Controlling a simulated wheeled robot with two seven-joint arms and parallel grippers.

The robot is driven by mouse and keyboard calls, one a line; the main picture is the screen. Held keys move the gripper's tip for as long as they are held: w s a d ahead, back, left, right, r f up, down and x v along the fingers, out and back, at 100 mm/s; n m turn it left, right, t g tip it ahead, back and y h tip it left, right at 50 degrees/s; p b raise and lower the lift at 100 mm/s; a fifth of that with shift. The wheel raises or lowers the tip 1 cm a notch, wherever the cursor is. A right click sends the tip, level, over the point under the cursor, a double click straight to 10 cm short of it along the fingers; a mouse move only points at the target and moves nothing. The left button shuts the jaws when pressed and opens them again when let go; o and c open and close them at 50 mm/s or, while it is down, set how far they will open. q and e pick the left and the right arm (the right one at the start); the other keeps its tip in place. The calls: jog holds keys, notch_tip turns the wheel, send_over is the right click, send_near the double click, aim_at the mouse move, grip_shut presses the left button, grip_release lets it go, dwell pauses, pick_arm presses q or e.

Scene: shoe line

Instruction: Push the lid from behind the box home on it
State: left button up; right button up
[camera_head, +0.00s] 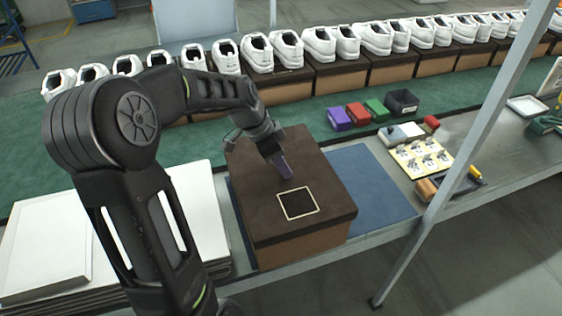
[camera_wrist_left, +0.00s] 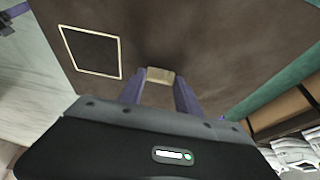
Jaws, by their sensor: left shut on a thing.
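The shoe box (camera_head: 300,246) stands on the bench with brown sides. Its dark brown lid (camera_head: 325,190) lies over the top, with a pale square outline on it. In the head view I cannot tell how tightly the lid sits at the rear edge. My left gripper (camera_head: 285,172) reaches down to the lid top, behind the square outline. In the left wrist view the purple fingers (camera_wrist_left: 160,88) point at the lid (camera_wrist_left: 200,45), with a small tan piece (camera_wrist_left: 160,75) between their tips. They are shut on that piece. My right gripper is not in view.
A blue mat (camera_head: 372,190) lies right of the box. White boards (camera_head: 55,245) are stacked to the left. Small coloured blocks (camera_head: 358,112) and a dark bin (camera_head: 402,102) stand behind right. White shoes on boxes line the back. A grey post (camera_head: 470,150) rises at right.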

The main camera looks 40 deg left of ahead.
pick_arm(q)
jog(key=shift+f+b, duration=1.35)
jog(key=shift+f, duration=0.25)
jog(key=shift+r, duration=0.1)
jog(key=o, duration=1.3)
jog(key=b+v, duration=0.1)
jog(key=v, duration=0.6)
jog(key=shift+s+a+r, duration=0.15)
jog(key=shift+s+r, duration=0.05)
jog(key=shift+r, duration=0.15)
jog(key=shift+f, duration=0.1)
